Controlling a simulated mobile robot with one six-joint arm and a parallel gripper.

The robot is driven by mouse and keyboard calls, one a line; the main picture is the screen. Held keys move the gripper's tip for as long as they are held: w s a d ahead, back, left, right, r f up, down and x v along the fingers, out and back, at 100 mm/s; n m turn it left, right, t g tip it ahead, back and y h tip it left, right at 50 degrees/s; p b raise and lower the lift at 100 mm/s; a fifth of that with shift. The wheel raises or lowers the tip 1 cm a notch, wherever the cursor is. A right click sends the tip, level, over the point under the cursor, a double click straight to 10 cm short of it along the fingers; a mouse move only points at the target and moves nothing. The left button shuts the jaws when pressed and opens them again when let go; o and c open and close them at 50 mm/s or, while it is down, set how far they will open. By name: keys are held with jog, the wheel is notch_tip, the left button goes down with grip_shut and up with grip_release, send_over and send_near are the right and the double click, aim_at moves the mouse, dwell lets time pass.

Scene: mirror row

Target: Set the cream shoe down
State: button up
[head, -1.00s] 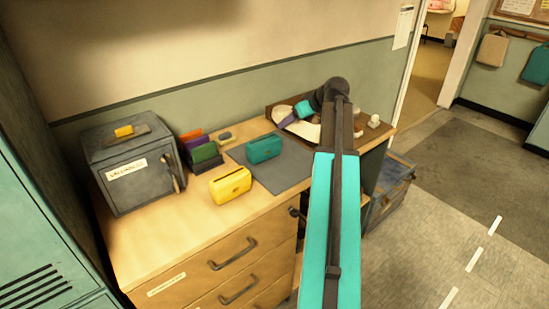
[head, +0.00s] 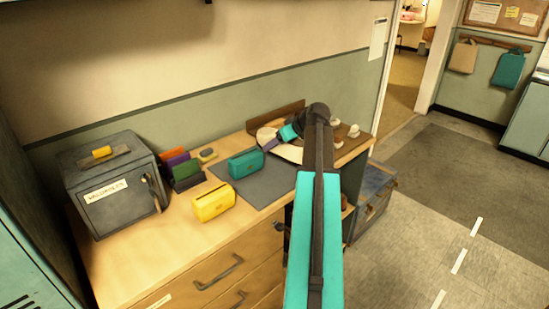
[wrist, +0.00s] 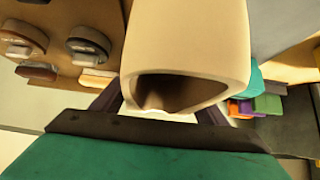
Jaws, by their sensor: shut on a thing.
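The cream shoe (wrist: 190,45) fills the upper middle of the wrist view, its dark hollow opening facing my gripper (wrist: 160,108). My gripper's dark purple fingers are shut on it at either side. In the head view my gripper (head: 270,143) is over the far right end of the wooden counter (head: 130,250), with cream parts of the shoe (head: 290,153) showing around it. My arm hides part of this spot. I cannot tell whether the shoe touches the surface below.
A teal bag (head: 245,163) stands on a grey mat (head: 262,186), with a yellow bag (head: 213,203) nearer. Several small coloured cases (head: 185,172) and a grey safe (head: 110,190) stand left. Other shoes (wrist: 88,45) sit on a brown board in the wrist view.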

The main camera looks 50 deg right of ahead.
aim_at(295, 144)
jog(key=shift+f, duration=1)
jog(key=shift+f, duration=0.1)
jog(key=shift+f+p, duration=0.4)
jog(key=shift+f, duration=1.4)
jog(key=shift+f, duration=0.15)
jog(key=o, duration=1.2)
jog(key=shift+c, duration=0.2)
jog(key=b+v, duration=0.1)
jog(key=v, duration=1.1)
jog(key=shift+b, duration=0.35)
jog(key=shift+o, duration=0.3)
